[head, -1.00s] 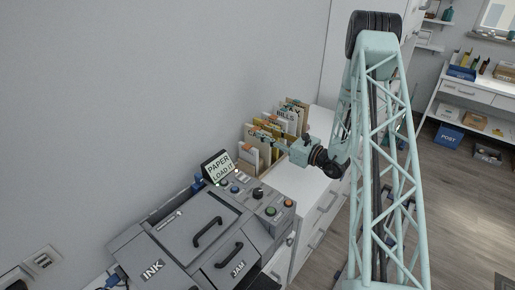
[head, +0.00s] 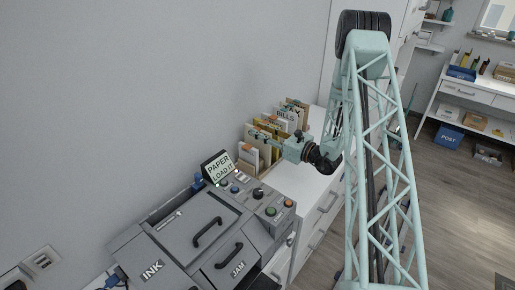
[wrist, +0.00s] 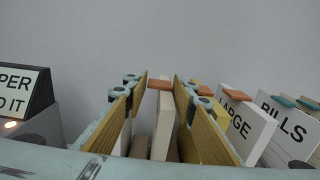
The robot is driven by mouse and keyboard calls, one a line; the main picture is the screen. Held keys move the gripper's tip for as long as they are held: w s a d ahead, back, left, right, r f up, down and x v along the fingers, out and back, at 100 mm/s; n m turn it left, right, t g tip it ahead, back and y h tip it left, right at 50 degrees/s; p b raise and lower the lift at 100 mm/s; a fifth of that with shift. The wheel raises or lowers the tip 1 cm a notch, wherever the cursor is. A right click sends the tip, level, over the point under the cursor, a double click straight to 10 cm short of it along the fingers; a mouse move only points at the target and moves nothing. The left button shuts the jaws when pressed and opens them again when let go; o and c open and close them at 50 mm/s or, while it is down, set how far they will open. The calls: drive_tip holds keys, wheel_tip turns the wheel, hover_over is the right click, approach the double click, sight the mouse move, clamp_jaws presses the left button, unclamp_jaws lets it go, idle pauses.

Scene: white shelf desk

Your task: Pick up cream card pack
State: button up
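A pale cream, upright pack (wrist: 164,125) with an orange tab on top stands in the middle of the wrist view. It looks like the cream card pack, but I cannot read a label on it. My gripper (wrist: 161,88) is open, with one yellow-padded finger on each side of the pack. The right finger is close to it, and a gap shows at the left finger; contact is not clear. In the head view my gripper (head: 283,147) is at the file rack on the white cabinet, and it hides part of the files.
Files labelled LARGE (wrist: 240,122) and BILLS (wrist: 290,125) stand to the right in the wrist view. A grey printer (head: 205,235) with a PAPER LOAD IT sign (head: 218,168) stands left of the rack. The white cabinet top (head: 300,183) in front is clear.

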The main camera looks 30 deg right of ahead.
drive_tip(key=c, duration=0.4)
drive_tip(key=shift+r, duration=0.2)
drive_tip(key=shift+r+p, duration=0.55)
drive_tip(key=shift+r, duration=4.25)
